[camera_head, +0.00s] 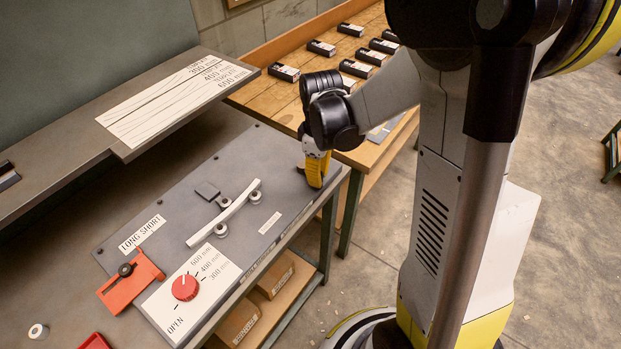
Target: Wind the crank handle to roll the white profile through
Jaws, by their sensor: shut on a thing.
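The white profile (226,212) lies across the grey machine plate (150,215), slightly curved, with two small rollers (221,230) along its near side and a dark block (207,190) on its far side. My gripper (316,178) points down at the plate's far right corner, to the right of the profile and apart from it. Its yellow fingers are closed around the crank handle, which they hide almost wholly. A red dial (185,288) sits on a white panel marked OPEN, 300, 400 and 600 mm. A red slide (132,281) stands by the LONG SHORT label.
A raised grey shelf (120,140) with a white template sheet (175,100) stands behind the plate. A wooden table (290,100) with several dark boxes is at the back. Cardboard boxes (240,318) sit below. Open floor (375,230) lies at right.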

